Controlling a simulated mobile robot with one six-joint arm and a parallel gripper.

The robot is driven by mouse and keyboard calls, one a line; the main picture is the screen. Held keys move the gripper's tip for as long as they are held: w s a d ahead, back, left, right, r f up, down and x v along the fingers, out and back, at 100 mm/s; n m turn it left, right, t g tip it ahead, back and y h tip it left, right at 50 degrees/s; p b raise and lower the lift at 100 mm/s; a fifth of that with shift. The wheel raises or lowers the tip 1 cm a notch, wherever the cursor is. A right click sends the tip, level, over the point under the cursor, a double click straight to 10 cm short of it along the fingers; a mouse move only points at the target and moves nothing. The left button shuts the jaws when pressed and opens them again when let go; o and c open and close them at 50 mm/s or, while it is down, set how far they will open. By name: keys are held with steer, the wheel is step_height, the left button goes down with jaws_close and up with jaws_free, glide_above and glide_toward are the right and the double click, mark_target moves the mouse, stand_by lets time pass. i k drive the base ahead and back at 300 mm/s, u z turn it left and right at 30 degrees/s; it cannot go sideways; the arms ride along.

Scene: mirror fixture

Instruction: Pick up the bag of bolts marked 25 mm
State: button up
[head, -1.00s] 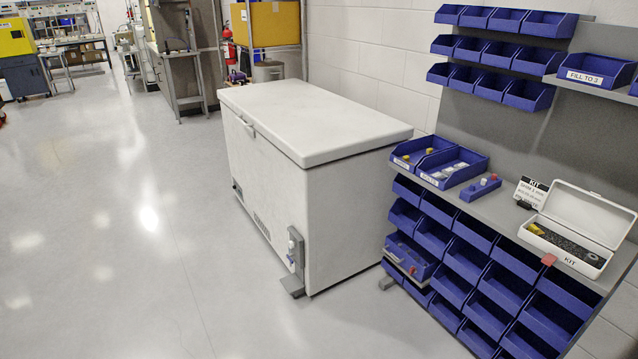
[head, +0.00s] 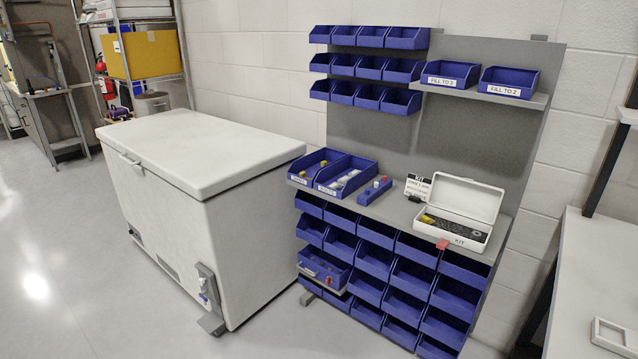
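I cannot make out a bag of bolts or any 25 mm marking in the head view. A white open box labelled KIT (head: 458,238) stands on the grey shelf of the bin rack, with dark foam and a yellow item inside. Two blue trays, a left one (head: 318,168) and a right one (head: 348,178), hold small yellow and white items too small to identify. Two upper bins are labelled FILL TO 3 (head: 444,82) and FILL TO 2 (head: 503,90). My gripper is not in view.
A white chest freezer (head: 205,160) stands left of the rack. Blue bins (head: 375,265) fill the rack below the shelf (head: 390,207). A small card (head: 418,187) stands beside the kit box. A pale table (head: 590,270) is at the right edge. Floor (head: 60,260) at left is clear.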

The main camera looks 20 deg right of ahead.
mark_target(336, 185)
steer(key=i, duration=1.25)
steer(key=u, duration=4.2)
steer(key=i, duration=0.1)
steer(key=z, duration=2.7)
steer(key=i, duration=0.3)
